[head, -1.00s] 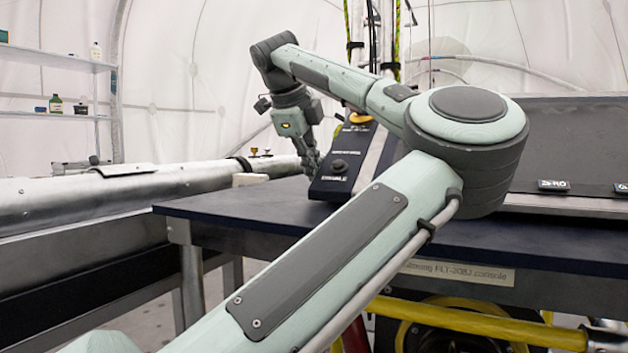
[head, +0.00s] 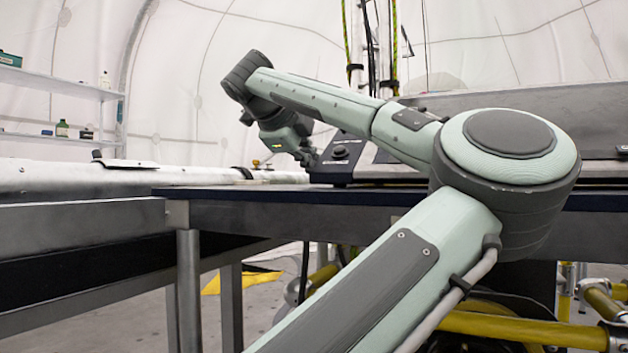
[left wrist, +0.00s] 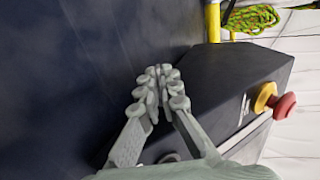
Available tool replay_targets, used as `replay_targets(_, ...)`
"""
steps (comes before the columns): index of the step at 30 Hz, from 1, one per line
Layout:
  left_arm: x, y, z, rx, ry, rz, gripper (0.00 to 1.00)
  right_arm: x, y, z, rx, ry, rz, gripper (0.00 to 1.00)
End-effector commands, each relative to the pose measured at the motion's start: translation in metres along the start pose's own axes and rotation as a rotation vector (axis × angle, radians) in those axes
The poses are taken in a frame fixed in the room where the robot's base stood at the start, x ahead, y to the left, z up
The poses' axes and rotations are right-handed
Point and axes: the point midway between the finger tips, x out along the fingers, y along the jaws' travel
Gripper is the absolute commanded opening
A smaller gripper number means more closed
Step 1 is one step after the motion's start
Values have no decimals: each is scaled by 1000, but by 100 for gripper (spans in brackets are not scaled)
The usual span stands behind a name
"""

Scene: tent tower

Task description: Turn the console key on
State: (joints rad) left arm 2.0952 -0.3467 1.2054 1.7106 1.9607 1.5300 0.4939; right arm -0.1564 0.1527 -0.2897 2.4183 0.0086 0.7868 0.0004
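The console's sloped dark control box (head: 335,170) stands on the dark tabletop, partly behind my left arm in the head view. A round black knob (head: 340,152) sits on its face. The left wrist view shows the box (left wrist: 225,85) close up, with a red button on a yellow collar (left wrist: 284,105). I cannot make out a key in either view. My left gripper (head: 308,157) is at the left side of the box. Its fingertips (left wrist: 158,72) are together, with nothing visible between them; I cannot tell whether they touch the box. My right gripper is out of view.
The dark tabletop (left wrist: 70,80) left of the box is clear. A silvery pipe (head: 60,175) runs along the left. Shelves (head: 60,85) with bottles stand at the far left. Yellow tubing (head: 520,328) lies below the table.

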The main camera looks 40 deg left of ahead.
Motion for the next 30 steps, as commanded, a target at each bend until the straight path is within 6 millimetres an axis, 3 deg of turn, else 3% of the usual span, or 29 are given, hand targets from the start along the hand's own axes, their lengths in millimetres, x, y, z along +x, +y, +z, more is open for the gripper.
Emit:
replay_targets(1,3,8,0,-2,-2,-42,0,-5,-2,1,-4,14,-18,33)
replay_targets(13,1,8,0,-1,-2,-297,0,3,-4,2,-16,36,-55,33)
replay_targets(30,2,8,0,1,0,-377,0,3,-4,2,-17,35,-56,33)
